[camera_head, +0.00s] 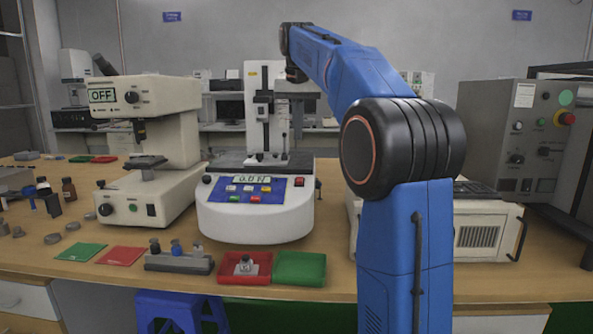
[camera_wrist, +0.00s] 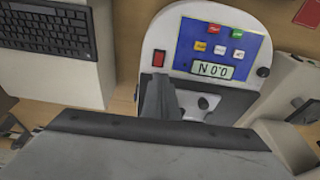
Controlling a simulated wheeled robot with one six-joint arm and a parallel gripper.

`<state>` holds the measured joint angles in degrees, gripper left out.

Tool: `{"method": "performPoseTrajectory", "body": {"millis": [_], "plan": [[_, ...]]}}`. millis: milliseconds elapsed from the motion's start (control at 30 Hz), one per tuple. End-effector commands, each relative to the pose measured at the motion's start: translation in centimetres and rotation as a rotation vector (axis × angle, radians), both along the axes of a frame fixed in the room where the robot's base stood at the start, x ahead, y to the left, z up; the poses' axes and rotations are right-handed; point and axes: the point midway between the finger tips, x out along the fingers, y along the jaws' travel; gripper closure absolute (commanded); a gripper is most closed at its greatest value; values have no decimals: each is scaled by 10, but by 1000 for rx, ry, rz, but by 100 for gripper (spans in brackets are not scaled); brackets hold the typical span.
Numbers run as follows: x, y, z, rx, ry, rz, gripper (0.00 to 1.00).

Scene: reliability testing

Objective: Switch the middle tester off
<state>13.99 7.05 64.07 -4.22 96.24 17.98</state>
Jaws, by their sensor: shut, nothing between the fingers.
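The middle tester (camera_head: 255,219) is a white rounded base with a blue panel, a column behind it and a lit display (camera_head: 251,180) reading about 0.0. In the wrist view its panel (camera_wrist: 186,63) appears upside down and the display (camera_wrist: 212,70) reads 0.0 N. A red rocker switch (camera_head: 299,182) sits at the panel's right; it also shows in the wrist view (camera_wrist: 158,58). My gripper (camera_head: 298,132) is shut and empty, pointing down above and behind the switch. In the wrist view its fingers (camera_wrist: 160,88) appear just below the switch, apparently apart from it.
A left tester (camera_head: 174,140) shows OFF on its display. A grey control cabinet (camera_head: 520,140) with a red knob stands at right. A red tray (camera_head: 232,275) and a green tray (camera_head: 300,274) lie in front. A keyboard (camera_wrist: 48,28) lies beside the tester.

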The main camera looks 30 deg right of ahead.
Motion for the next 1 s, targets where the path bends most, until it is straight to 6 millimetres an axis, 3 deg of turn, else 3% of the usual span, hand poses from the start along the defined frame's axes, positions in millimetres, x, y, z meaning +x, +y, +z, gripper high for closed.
{"method": "performPoseTrajectory", "body": {"millis": [200,633,767,1000], "plan": [[9,-8,4,1,4,-21,100],[10,-9,0,2,5,-21,100],[12,-10,-12,1,6,-21,100],[19,-15,-53,2,8,-20,100]]}}
